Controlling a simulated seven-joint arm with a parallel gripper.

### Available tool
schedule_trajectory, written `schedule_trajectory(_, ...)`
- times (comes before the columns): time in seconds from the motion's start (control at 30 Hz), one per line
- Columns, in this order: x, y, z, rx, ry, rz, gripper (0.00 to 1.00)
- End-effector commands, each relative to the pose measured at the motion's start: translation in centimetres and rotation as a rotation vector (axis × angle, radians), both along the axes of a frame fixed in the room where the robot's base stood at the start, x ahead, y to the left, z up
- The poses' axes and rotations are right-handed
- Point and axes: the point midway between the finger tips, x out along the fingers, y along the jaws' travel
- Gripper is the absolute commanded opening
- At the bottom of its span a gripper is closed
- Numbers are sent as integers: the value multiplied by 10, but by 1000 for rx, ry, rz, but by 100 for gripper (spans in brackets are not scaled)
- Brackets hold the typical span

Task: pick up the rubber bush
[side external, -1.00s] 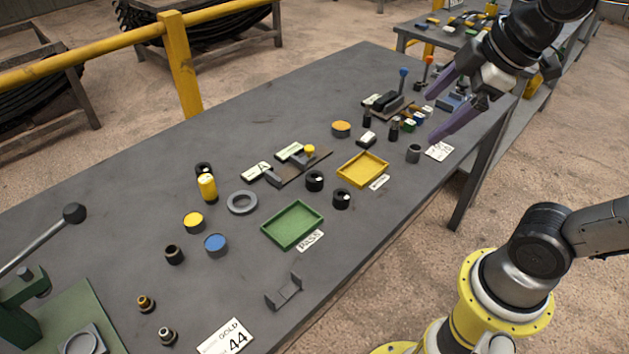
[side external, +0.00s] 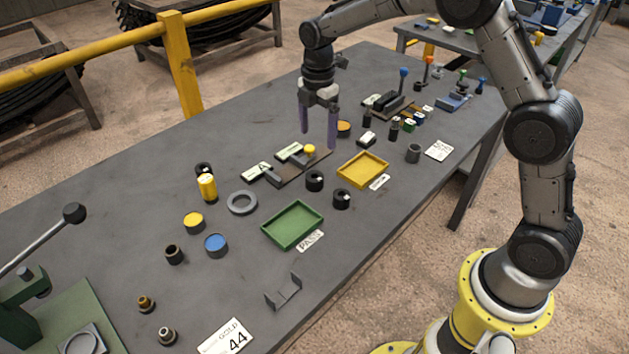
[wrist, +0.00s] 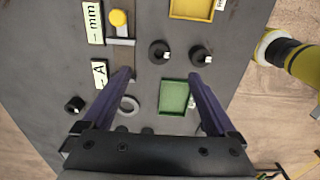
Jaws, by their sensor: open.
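A dark hollow cylinder (side external: 174,254) stands upright on the grey table at the lower left in the side view, and looks most like the rubber bush. Several black round pieces with white marks also stand there, one (side external: 314,180) near the green tray, so I cannot be sure which is the bush. My gripper (side external: 318,138) points down over the table's middle, behind the brown gauge block. Its purple fingers are wide apart and empty, also in the wrist view (wrist: 160,76). The dark hollow cylinder is not clearly visible in the wrist view.
A green tray (side external: 267,236) and a yellow tray (side external: 344,175) lie near the front edge. A grey ring (side external: 242,212), a yellow cylinder (side external: 207,188) and a blue-topped tin (side external: 215,254) stand nearby. A green press (side external: 28,310) is at the left. The table's back left is clear.

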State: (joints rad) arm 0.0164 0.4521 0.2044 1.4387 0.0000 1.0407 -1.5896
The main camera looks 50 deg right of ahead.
Motion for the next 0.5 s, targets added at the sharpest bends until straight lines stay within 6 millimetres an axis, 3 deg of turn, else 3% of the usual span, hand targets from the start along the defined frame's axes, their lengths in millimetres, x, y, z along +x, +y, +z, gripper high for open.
schedule_trajectory(0.5,-1,0,-81,0,9,-2,93)
